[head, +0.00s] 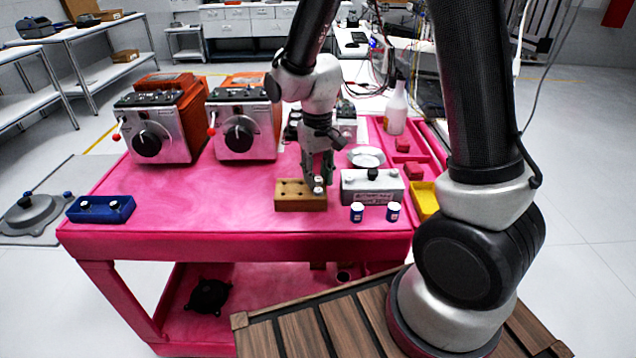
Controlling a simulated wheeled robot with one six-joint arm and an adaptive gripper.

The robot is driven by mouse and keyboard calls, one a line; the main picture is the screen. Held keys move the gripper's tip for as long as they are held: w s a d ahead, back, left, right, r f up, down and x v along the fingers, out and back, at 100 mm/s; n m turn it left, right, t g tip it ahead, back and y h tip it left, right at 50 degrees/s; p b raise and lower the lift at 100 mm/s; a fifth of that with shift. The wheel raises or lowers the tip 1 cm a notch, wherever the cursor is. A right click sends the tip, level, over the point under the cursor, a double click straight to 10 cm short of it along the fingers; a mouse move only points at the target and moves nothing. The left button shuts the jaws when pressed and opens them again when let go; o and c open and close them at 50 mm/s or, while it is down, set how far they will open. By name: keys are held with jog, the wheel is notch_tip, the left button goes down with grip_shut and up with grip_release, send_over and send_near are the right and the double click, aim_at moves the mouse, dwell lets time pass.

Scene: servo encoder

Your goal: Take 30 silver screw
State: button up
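My gripper (318,178) points down over the right end of a small wooden block (288,204) on the pink table. The block has several dark holes in its top. A small silver-white piece (319,184) shows right at my fingertips, at the block's right end. It may be a silver screw, but it is too small to be sure. I cannot tell whether the fingers are closed on it or only beside it. No other silver screw can be made out.
Two blue-and-white cups (357,212) (393,211) and a grey box (372,187) stand right of the block. Two orange-and-silver machines (160,120) (243,122) stand at back left. A blue holder (101,209) sits front left.

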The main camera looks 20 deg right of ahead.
aim_at(318, 179)
jog(key=c, duration=0.5)
jog(key=shift+o, duration=0.2)
jog(key=shift+r, duration=3.75)
